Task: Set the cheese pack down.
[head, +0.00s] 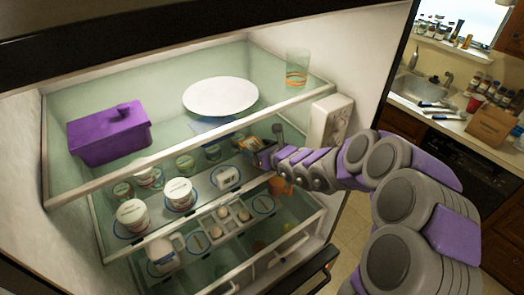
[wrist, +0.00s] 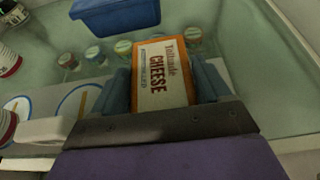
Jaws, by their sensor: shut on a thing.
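The cheese pack (wrist: 162,72) is an orange and white box lettered "CHEESE", between the two fingers of my gripper (wrist: 160,88) in the wrist view. My gripper is shut on it. In the head view my gripper (head: 262,150) reaches into the open fridge from the right, under the glass top shelf (head: 190,119), with the small orange pack (head: 246,143) at its tip. The pack is over the right part of the middle shelf. I cannot tell whether its underside touches the shelf.
A blue bin (wrist: 115,16) and several small jars (wrist: 122,47) stand beyond the pack. White tubs (head: 178,193) and a small white box (head: 228,177) stand on the middle shelf. Above are a purple container (head: 110,137), a plate (head: 221,96) and a glass (head: 297,69). An egg tray (head: 232,216) is below.

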